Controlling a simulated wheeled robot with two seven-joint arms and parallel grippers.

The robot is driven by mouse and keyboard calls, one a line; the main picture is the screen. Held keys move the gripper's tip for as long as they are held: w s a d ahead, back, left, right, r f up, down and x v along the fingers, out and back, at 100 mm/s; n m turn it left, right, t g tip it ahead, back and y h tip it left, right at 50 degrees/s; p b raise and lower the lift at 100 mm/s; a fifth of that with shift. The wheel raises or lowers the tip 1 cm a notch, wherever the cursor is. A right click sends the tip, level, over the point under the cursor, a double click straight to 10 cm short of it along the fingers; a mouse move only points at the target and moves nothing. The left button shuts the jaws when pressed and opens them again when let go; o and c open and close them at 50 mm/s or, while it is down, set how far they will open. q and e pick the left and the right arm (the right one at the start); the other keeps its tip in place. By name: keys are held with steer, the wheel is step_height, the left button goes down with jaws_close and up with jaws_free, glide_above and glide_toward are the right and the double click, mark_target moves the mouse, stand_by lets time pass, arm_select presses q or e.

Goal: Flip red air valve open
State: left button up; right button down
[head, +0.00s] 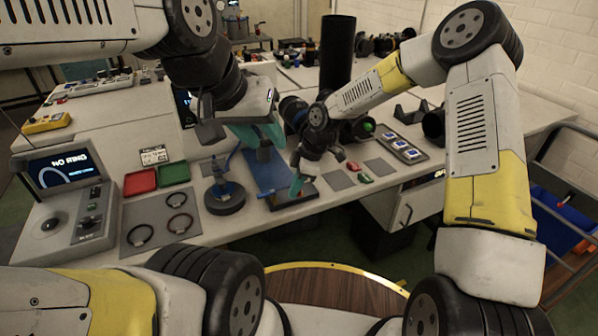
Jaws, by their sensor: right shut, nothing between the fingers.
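A small red piece (353,165) and a red-and-green piece (365,178) lie by grey pads on the right part of the bench; I cannot tell whether either is the red air valve. My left gripper (238,130) hangs above the middle of the bench, its fingers apart, a teal pad showing on one. My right gripper (296,187) is lower, shut and empty, its teal tips just over a dark block at the front end of a blue plate (266,172). It is left of the red pieces and apart from them. What lies behind the grippers is hidden.
On the left are a screen (68,166), a control box (85,214), red (140,182) and green (174,174) trays and a grey mat with black rings (160,220). A round dark stand (225,198) is near the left gripper. A tall black cylinder (337,55) stands behind.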

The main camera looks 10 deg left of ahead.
steer(key=shift+d+n, duration=0.2)
steer(key=shift+n, duration=0.2)
steer(key=shift+w, duration=0.1)
steer(key=shift+w+a, duration=0.25)
steer(key=shift+w, duration=0.45)
steer(key=v, duration=0.7)
steer(key=shift+r, duration=0.35)
steer(key=shift+w+d, duration=0.1)
